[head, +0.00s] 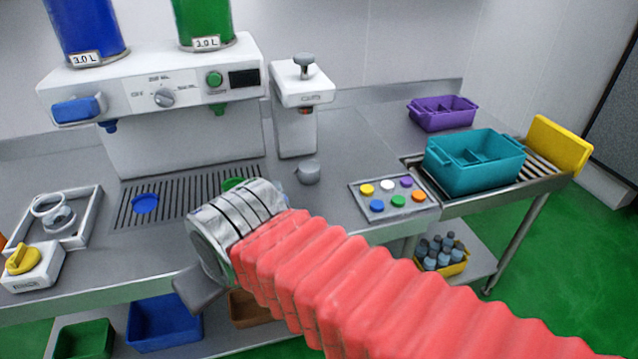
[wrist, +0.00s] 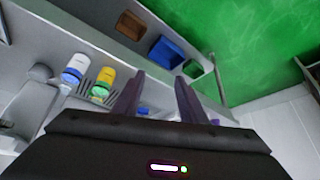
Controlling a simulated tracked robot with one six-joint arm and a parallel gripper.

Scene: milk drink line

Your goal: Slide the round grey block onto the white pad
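A small round grey block (head: 308,171) stands on the steel counter in the head view, just in front of the white press-like unit with a grey knob. I cannot make out a white pad for certain; my arm covers part of the counter. My gripper (head: 193,288) is at the counter's front edge, left of the block and well apart from it, pointing down and left. In the wrist view my gripper (wrist: 158,90) has its two dark fingers apart, with nothing held between them. I cannot identify the grey block in the wrist view.
A dispenser (head: 185,95) stands at the back left above a slotted grate (head: 130,212). A button panel (head: 394,196) lies right of the block. A teal crate (head: 474,165) and purple crate (head: 442,113) stand farther right. A white frame (head: 86,222) is at left.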

